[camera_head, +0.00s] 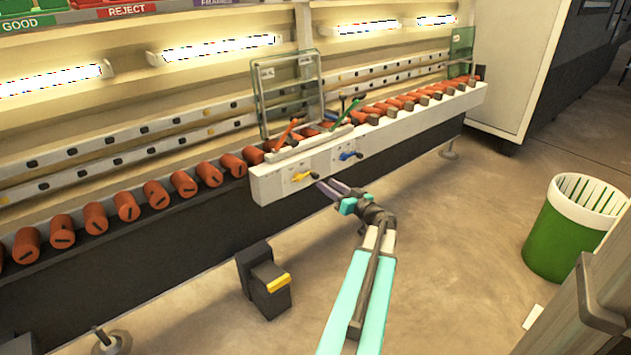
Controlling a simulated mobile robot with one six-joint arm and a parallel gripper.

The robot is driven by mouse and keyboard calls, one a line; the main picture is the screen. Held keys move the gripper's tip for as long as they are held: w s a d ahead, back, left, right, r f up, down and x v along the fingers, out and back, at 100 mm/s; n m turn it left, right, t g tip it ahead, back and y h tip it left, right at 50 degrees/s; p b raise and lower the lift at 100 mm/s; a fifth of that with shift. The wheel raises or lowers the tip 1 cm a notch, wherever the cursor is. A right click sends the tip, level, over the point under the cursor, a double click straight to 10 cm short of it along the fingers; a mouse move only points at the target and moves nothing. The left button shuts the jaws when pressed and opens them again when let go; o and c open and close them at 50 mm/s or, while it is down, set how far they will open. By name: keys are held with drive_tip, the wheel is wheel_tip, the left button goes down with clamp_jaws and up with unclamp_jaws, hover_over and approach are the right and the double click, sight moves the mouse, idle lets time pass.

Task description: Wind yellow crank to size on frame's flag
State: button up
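The yellow crank (304,177) is on the front of the white panel (265,192), left of a blue crank (350,156). My gripper (319,181) reaches in from the lower right, with its fingertips close to the right end of the yellow crank. I cannot tell whether they touch it or how far apart the fingers are. The glass frame (254,100) stands upright on the washer line behind the panel. Pale tags show at its top, but any size written there is too small to read. Small markings around the cranks are also unreadable.
Orange rollers (127,206) line the conveyor on both sides. Red (284,134) and green (346,114) levers stand above the panel. A green and white bin (570,235) stands at right. The floor between is clear.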

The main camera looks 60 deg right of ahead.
sight(317, 178)
drive_tip(key=shift+b+x, duration=0.45)
drive_tip(key=shift+x, duration=3.1)
clamp_jaws()
drive_tip(key=shift+s+a+f, duration=0.1)
drive_tip(key=shift+a, duration=0.2)
drive_tip(key=shift+d, duration=0.25)
